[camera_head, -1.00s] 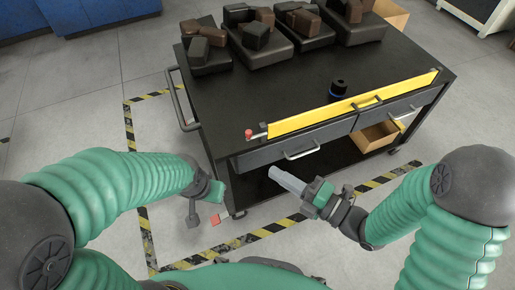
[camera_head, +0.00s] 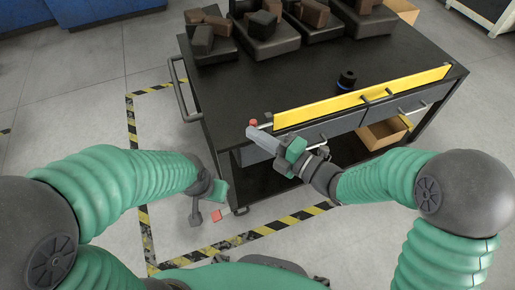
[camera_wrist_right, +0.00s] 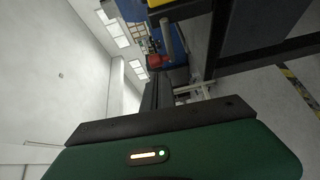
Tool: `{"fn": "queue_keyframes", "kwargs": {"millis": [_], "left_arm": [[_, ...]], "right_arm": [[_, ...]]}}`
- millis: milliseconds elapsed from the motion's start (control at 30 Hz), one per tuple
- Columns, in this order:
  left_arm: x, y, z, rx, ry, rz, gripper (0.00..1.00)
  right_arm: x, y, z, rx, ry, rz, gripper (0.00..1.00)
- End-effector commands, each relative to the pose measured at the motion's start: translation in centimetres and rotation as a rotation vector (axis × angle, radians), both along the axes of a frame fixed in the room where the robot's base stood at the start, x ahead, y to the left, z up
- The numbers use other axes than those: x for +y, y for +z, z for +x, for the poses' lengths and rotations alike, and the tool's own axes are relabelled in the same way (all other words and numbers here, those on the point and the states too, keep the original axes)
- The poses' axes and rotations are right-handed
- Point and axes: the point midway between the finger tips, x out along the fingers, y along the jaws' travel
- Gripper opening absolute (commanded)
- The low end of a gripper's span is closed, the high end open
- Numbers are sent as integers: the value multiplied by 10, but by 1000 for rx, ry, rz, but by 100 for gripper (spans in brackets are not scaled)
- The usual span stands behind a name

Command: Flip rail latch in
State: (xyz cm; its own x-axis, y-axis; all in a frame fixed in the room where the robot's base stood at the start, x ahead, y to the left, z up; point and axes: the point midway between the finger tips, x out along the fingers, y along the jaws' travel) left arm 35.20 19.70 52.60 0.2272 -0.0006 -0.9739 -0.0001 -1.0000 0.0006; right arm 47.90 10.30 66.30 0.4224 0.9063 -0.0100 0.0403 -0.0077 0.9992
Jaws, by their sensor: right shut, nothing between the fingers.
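The yellow rail (camera_head: 360,97) runs along the cart's front edge. Its latch, with a red knob (camera_head: 253,122), sits at the rail's left end. In the right wrist view the red knob (camera_wrist_right: 155,61) shows at upper centre, beside a grey rod. My right gripper (camera_head: 252,133) is shut and empty, with its pale fingers just in front of and below the red knob. Whether they touch it, I cannot tell. My left gripper (camera_head: 206,200) hangs low at the left of the cart, away from the latch; its finger state is unclear.
The dark cart (camera_head: 285,85) carries several dark blocks (camera_head: 270,45) at the back and a small black cylinder (camera_head: 347,79) near the rail. Striped floor tape (camera_head: 146,235) surrounds the cart; the floor at left is free.

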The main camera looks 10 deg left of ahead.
Motion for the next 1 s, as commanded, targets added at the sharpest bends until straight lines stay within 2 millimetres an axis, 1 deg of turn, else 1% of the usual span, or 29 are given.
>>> {"fn": "queue_keyframes", "kwargs": {"millis": [100, 400, 467, 633, 700, 1000], "left_arm": [[0, -2, 0, 0, 0, 0, 36], [0, -1, 0, 0, 0, 0, 36], [0, -1, 0, 0, 0, 0, 36], [0, -2, 0, 0, 0, 0, 36], [0, -2, 0, 0, 0, 0, 36], [0, -2, 0, 0, 0, 0, 36]], "right_arm": [[-1, 0, 4, 1, 0, 0, 0], [-3, 0, 5, 1, -1, -1, 0], [-6, 0, 8, 0, -2, 0, 0], [-27, 0, 23, -1, -4, -1, 0], [-32, 0, 25, 0, -3, -1, 0], [-33, 0, 27, 0, -7, -1, 0]]}}
